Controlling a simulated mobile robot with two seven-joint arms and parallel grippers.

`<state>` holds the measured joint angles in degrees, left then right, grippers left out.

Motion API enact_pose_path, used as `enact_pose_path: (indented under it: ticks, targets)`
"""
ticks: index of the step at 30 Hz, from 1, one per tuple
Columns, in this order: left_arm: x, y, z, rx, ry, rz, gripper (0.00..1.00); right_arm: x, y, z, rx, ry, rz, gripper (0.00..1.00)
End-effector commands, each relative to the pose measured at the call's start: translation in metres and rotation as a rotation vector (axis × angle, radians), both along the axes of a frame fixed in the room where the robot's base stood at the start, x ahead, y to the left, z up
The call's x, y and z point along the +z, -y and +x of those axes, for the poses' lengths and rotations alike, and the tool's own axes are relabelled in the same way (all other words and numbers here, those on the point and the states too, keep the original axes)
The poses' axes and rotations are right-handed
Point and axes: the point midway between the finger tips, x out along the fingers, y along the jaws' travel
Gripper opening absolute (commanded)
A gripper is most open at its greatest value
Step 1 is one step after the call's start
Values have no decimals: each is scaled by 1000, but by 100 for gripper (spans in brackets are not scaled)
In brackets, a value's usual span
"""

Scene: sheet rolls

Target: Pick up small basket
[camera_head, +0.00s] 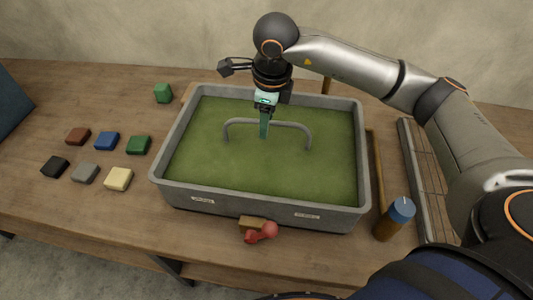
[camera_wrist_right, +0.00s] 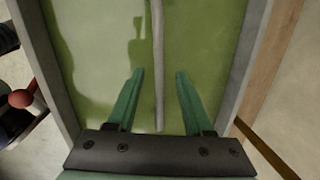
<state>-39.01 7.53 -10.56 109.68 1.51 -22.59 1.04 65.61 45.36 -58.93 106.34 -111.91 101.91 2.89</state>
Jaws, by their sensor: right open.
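The small basket (camera_head: 360,150) is a grey rectangular tub with a green floor, standing on the wooden table. A grey bar handle (camera_head: 290,124) arches over its middle. My right gripper (camera_head: 264,136) points down over the basket at the handle, its green fingers overlapping the bar in the head view. In the right wrist view the fingers (camera_wrist_right: 159,73) are open, with the handle bar (camera_wrist_right: 158,50) running between them and space on both sides. Whether the fingertips reach below the bar is hard to tell. My left gripper is not in view.
Several coloured blocks (camera_head: 107,141) lie left of the basket, and a green cube (camera_head: 163,93) behind them. A red object (camera_head: 262,232) and a brown block sit at its front wall. A blue-capped bottle (camera_head: 395,219) and a grey rack (camera_head: 423,180) are on the right.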

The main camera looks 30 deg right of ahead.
Motion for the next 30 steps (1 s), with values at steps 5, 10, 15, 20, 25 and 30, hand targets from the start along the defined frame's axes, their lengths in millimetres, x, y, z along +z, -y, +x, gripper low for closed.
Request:
enact_pose_path:
  ticks: [5, 10, 15, 20, 25, 30]
  targets:
    - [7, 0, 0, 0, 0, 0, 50, -28, 1, 3, -1, -6, 0, 51]
    - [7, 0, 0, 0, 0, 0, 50, -40, 1, 6, 0, -2, 1, 51]
    - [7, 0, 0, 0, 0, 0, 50, -41, 1, 6, 1, -1, 0, 51]
    - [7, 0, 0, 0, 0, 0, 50, -40, 1, 6, 0, -1, 1, 37]
    - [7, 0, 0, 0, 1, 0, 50, -40, 1, 6, 0, -1, 1, 18]
    - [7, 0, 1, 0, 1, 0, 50, -40, 1, 6, 0, -1, 1, 0]
